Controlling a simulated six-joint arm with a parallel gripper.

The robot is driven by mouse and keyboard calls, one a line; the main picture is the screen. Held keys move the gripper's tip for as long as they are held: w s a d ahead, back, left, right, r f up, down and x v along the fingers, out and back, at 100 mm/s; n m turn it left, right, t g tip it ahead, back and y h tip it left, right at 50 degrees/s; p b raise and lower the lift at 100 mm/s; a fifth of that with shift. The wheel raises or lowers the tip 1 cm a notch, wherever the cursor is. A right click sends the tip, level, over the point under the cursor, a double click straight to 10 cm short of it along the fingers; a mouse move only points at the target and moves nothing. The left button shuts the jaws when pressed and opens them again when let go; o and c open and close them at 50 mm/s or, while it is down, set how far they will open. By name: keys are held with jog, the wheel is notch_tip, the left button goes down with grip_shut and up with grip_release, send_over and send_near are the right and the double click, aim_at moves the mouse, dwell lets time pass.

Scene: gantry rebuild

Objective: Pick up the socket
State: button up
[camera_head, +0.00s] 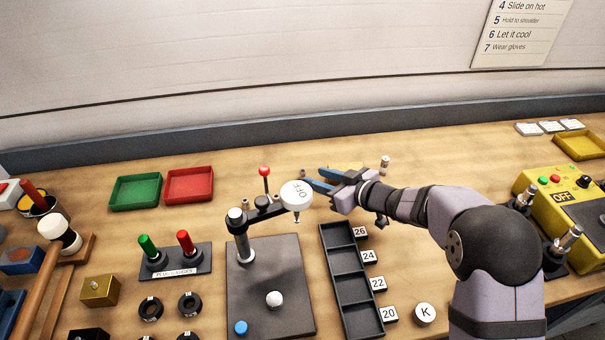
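My gripper (312,177) is at the centre, above the back part of the bench. Its two blue fingers point left and are spread apart, with nothing visible between them. A small metallic cylinder (385,161), which may be the socket, stands behind my wrist, to the right of the fingers and apart from them. Another small metallic piece (245,203) is left of the round white OFF head. Which piece is the socket is too small to tell.
A dark compartment tray (348,262) marked 26, 24, 22 and 20 looks empty. Green (136,192) and red (189,185) trays stand left.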

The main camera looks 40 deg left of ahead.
aim_at(302, 175)
jog(key=shift+p+x, duration=0.75)
jog(key=shift+x, duration=1.8)
grip_shut()
